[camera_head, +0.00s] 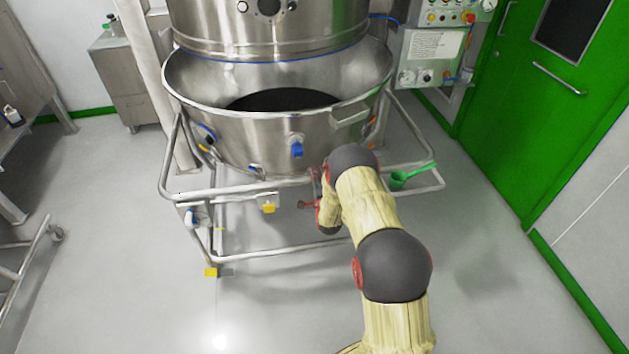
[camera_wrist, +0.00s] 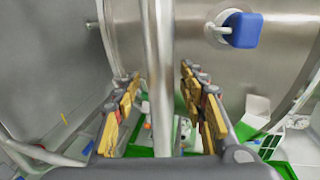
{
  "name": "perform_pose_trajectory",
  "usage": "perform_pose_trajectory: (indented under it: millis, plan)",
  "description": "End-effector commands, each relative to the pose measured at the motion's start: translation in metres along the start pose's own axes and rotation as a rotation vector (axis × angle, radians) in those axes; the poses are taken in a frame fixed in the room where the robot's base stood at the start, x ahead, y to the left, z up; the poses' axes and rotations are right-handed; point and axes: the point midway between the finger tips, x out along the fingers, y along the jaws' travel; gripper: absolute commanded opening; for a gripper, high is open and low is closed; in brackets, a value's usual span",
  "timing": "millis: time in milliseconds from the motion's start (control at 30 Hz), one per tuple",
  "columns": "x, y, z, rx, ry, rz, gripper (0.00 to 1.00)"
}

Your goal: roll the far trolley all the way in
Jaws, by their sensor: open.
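The trolley (camera_head: 240,189) is a steel tube frame carrying a wide steel bowl (camera_head: 255,135) with a dark inside. The bowl sits below the large steel vessel (camera_head: 270,30), with a gap showing between bowl rim and vessel. My gripper (camera_head: 311,190) is at the trolley's front rail, right of the middle, partly hidden by my arm. In the wrist view the rail (camera_wrist: 158,70) runs between the two fingers of my gripper (camera_wrist: 165,110). The fingers are open, one on each side of the rail. Whether either touches it I cannot tell.
Yellow pedals (camera_head: 211,272) show low on the frame. A control panel (camera_head: 430,45) and a green door (camera_head: 545,90) stand right. Another rail frame (camera_head: 28,250) stands left. Front floor is clear.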

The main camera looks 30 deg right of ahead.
Motion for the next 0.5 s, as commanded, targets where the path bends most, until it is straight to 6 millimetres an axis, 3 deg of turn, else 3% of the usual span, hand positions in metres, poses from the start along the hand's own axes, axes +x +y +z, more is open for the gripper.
perform_pose_trajectory:
  millis: [200,500]
  plan:
    - [0.0003,-0.0003,0.0001,0.0,0.0,0.001,0.42]
    - [0.0001,-0.0002,0.0,0.0,0.0,0.001,0.25]
